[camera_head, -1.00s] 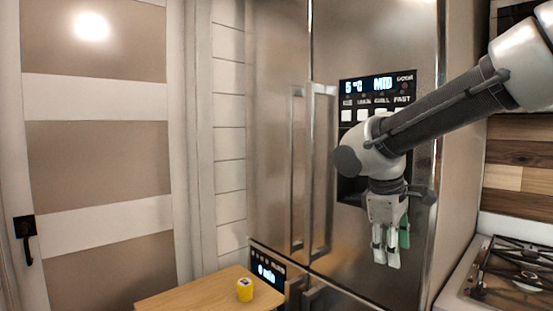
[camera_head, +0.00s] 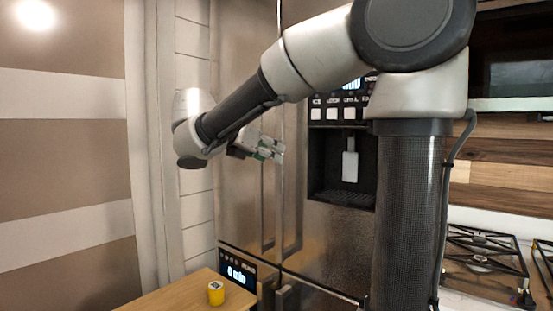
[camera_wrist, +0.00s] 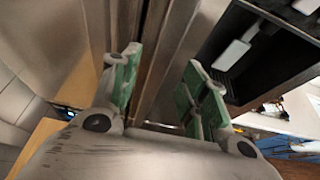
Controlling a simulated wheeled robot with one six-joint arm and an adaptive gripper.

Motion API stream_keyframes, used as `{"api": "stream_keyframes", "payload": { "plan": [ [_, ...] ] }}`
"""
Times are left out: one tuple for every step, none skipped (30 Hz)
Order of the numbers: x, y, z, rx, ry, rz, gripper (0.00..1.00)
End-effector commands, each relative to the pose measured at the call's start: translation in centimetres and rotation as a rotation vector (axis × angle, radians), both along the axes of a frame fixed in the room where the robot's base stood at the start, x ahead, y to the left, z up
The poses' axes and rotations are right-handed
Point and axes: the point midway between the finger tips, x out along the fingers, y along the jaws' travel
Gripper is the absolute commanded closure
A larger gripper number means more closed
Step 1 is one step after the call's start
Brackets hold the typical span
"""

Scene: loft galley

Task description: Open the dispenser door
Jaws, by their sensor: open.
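The steel refrigerator's right door, the dispenser door (camera_head: 330,240), appears closed, with a dark dispenser recess (camera_head: 325,165) under a button panel. Its upright bar handle (camera_head: 291,235) stands beside the left door's handle (camera_head: 266,215) near the centre seam. My gripper (camera_head: 275,149) is open in front of the handles, its green-padded fingers pointing toward the doors. In the wrist view, an upright metal bar (camera_wrist: 172,60) shows in the gap between the fingers of my gripper (camera_wrist: 165,88). I cannot tell if it lies between the pads or beyond them. My arm covers part of the door.
A wooden surface (camera_head: 190,295) with a yellow timer-like object (camera_head: 216,293) stands low in front of the left door. A gas stove (camera_head: 485,265) is at the right. A striped door (camera_head: 65,170) is at the left.

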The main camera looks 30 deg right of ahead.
Motion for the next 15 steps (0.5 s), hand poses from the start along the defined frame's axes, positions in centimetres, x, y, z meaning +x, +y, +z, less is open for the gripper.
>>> {"api": "stream_keyframes", "payload": {
  "plan": [
    [0.2,-0.9,-0.3,-0.001,0.001,-0.005,0.55],
    [0.4,-1.4,-0.5,0.0,0.0,-0.005,0.55],
    [0.6,-2.0,-0.8,0.0,0.0,-0.005,0.55],
    [0.8,-2.4,-1.0,0.001,0.0,-0.005,0.55],
    [0.9,-2.8,-1.2,0.0,0.0,-0.005,0.55],
    [1.1,-3.3,-1.4,0.0,0.0,-0.004,0.55],
    [1.2,-3.6,-1.6,0.0,-0.001,-0.005,0.55],
    [1.3,-3.9,-1.7,0.001,-0.001,-0.005,0.55],
    [1.5,-4.2,-1.8,0.002,-0.002,-0.004,0.55],
    [1.5,-4.4,-1.9,0.002,-0.002,-0.003,0.55],
    [1.6,-4.5,-2.0,0.002,-0.003,-0.002,0.55],
    [1.7,-4.7,-2.0,0.001,-0.003,-0.002,0.55],
    [1.7,-4.7,-2.1,0.001,-0.003,-0.002,0.55],
    [1.7,-4.8,-2.1,0.002,-0.003,-0.002,0.55],
    [1.7,-4.8,-2.1,0.002,-0.003,-0.002,0.55]
  ]
}}
